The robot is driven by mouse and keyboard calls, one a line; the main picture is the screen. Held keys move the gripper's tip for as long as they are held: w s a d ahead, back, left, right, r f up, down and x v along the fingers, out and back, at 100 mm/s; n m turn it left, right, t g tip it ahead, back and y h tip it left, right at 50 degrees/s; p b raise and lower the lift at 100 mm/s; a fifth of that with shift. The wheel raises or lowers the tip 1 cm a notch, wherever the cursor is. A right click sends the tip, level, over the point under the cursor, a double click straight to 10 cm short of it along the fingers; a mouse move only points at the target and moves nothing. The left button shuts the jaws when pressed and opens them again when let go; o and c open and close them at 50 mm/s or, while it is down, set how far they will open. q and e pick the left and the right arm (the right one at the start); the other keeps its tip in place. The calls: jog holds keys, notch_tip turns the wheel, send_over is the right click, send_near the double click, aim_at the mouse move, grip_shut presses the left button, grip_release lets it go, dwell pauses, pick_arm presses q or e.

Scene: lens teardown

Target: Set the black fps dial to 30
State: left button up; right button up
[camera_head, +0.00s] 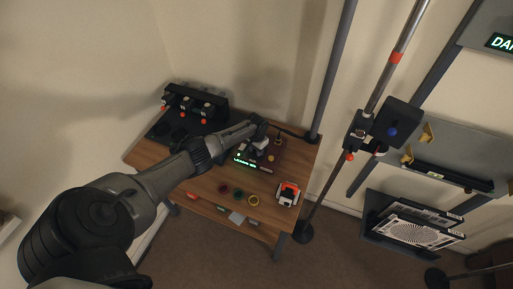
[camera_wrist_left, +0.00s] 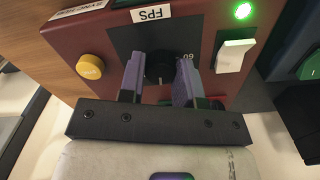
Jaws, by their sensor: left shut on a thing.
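The black fps dial (camera_wrist_left: 159,70) sits on a dark panel of a dark red box (camera_wrist_left: 67,38), below a white FPS label (camera_wrist_left: 152,13). My left gripper (camera_wrist_left: 160,76) is shut on the dial, one purple-grey finger on each side. The dial's setting cannot be read. In the head view, my left gripper (camera_head: 258,142) reaches over the red box (camera_head: 279,151) on the wooden table, and the dial is hidden. My right gripper is not in view.
A yellow knob (camera_wrist_left: 90,67) is left of the dial; a white switch (camera_wrist_left: 233,54) and lit green lamp (camera_wrist_left: 243,11) are to its right. In the head view, several round parts and an orange-white item (camera_head: 288,193) lie at the table's front. A black rack (camera_head: 196,103) stands behind.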

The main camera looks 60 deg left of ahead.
pick_arm(q)
jog(key=shift+n, duration=0.5)
jog(key=o, duration=0.9)
notch_tip(320, 180, up, 14)
jog(key=p, duration=0.3)
jog(key=shift+p, duration=0.35)
jog(key=shift+f, duration=0.1)
dwell(0.3)
